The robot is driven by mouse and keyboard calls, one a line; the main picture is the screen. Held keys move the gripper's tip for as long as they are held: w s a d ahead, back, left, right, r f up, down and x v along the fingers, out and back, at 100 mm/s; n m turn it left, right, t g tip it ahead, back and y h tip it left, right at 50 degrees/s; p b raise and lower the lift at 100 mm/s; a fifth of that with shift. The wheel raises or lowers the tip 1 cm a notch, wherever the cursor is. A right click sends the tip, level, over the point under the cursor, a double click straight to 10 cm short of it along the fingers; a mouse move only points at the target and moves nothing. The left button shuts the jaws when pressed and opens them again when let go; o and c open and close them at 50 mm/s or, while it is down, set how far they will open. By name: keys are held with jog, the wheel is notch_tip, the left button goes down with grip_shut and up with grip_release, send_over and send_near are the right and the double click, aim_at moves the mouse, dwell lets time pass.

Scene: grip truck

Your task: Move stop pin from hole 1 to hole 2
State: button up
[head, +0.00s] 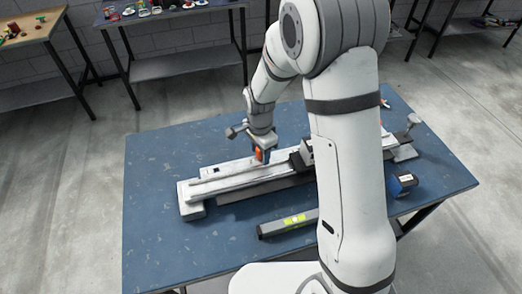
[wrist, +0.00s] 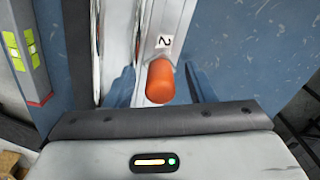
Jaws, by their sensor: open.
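The stop pin (wrist: 160,81) has an orange cap and stands on the pale metal rail (wrist: 168,22), just beside a label reading 2 (wrist: 164,41). My gripper (wrist: 162,88) is open, with one blue finger on each side of the pin and a gap to each. The pin's shaft and hole are hidden under its cap. In the head view my gripper (head: 262,155) is low over the rail (head: 225,180), with a bit of orange at its fingers. Hole 1 cannot be made out in either view.
The rail lies on a blue table (head: 165,245). A blue and black tape measure (head: 402,185) sits to the right. A dark carriage (head: 303,156) is on the rail. The table's left front is clear.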

notch_tip(320, 180, up, 8)
jog(key=shift+f+b, duration=0.1)
jog(key=shift+b, duration=0.3)
dwell(0.6)
